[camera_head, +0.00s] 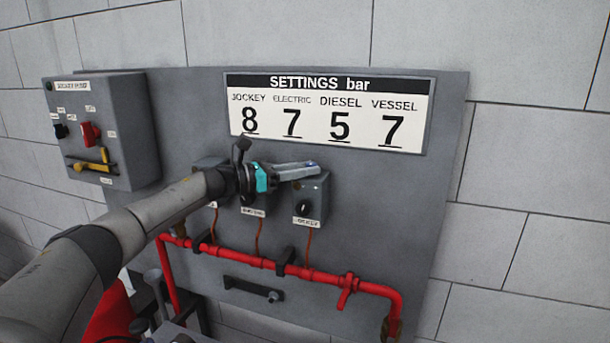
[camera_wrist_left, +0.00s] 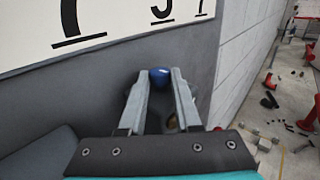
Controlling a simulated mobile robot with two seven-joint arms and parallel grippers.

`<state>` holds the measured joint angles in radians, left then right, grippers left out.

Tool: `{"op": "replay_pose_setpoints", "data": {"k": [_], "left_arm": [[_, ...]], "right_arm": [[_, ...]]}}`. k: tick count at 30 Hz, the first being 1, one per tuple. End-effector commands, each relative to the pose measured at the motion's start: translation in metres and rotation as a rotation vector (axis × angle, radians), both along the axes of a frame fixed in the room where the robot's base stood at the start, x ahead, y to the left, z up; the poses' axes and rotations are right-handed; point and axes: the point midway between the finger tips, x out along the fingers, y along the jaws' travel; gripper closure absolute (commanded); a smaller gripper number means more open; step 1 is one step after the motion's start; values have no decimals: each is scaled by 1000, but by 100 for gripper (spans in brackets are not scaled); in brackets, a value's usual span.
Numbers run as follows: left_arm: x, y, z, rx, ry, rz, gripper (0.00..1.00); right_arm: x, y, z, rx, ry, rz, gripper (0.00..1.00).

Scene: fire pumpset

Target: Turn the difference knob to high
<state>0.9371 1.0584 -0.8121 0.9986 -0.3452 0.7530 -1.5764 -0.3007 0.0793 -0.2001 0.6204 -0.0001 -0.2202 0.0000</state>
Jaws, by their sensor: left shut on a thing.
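A small grey switch box (camera_head: 311,190) is mounted on the grey panel, with a black dial (camera_head: 303,207) on its face and a label that seems to read JOCKEY. My left gripper (camera_head: 314,167) reaches in from the left, its fingers at the top of this box. In the left wrist view, a round blue knob (camera_wrist_left: 160,76) sits between the fingertips, and the jaws are shut on it. I take it for the difference knob. Its markings and setting are hidden. My right gripper is not in view.
A settings sign (camera_head: 328,112) is just above the gripper. Two more small boxes are partly hidden behind my left arm. A larger control box (camera_head: 125,135) with a red switch (camera_head: 90,134) is at left. A red pipe (camera_head: 325,275) runs below the boxes.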

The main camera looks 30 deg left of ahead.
Motion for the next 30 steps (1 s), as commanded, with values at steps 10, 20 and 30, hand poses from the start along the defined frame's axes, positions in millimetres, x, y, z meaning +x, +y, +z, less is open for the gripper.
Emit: {"op": "replay_pose_setpoints", "data": {"k": [10,20,30], "left_arm": [[1,0,1,-2,-1,-25,100],[1,0,2,-2,-3,-25,61],[0,0,1,-2,-2,-26,38]], "right_arm": [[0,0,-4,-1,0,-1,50],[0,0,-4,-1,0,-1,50],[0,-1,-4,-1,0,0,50]]}}
